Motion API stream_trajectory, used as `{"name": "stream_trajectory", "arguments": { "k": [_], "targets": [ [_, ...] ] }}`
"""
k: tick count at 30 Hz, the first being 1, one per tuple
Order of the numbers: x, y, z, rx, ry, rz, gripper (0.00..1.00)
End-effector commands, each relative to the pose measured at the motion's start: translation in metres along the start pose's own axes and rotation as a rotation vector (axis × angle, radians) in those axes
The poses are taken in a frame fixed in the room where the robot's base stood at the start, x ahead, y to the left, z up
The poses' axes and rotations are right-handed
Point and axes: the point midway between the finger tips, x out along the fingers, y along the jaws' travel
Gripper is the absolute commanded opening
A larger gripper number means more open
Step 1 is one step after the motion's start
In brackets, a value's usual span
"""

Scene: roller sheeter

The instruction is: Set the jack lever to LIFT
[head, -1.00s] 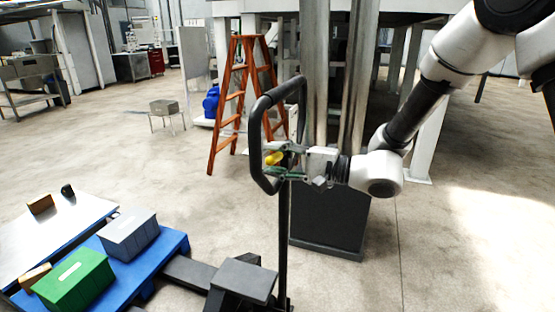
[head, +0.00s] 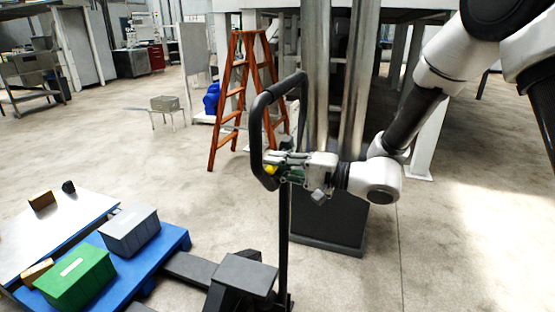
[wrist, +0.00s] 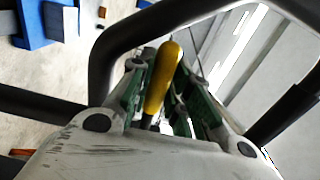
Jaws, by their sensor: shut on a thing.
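The pallet jack's black loop handle (head: 257,125) stands upright in the middle of the head view, on a dark post above the jack body (head: 243,272). The yellow jack lever (head: 271,169) sits inside the loop, low down. My gripper (head: 276,166) reaches into the loop from the right and is at the lever. In the wrist view the yellow lever (wrist: 163,80) lies between the green-lined fingers of my gripper (wrist: 158,95), which are shut on it. The handle loop (wrist: 125,40) arches around them. The lever's setting marks cannot be made out.
A blue pallet (head: 170,250) carries a grey box (head: 130,232) and a green box (head: 75,279) at lower left. An orange stepladder (head: 228,100) stands behind the handle. Metal columns (head: 318,75) rise just behind my gripper. Open floor lies at right.

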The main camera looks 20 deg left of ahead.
Motion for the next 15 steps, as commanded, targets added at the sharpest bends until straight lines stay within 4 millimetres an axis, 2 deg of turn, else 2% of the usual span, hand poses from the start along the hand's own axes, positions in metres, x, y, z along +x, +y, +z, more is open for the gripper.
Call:
{"name": "stream_trajectory", "arguments": {
  "k": [7, 8, 11, 15],
  "targets": [
    [-0.0003, 0.0009, -0.0002, -0.003, 0.001, 0.001, 0.0],
    [-0.0004, 0.0009, -0.0002, -0.002, 0.001, 0.002, 0.21],
    [-0.0003, 0.0008, -0.0002, -0.002, 0.001, 0.001, 0.39],
    [-0.0003, 0.001, 0.0001, -0.001, 0.0, 0.002, 0.41]
  ]
}}
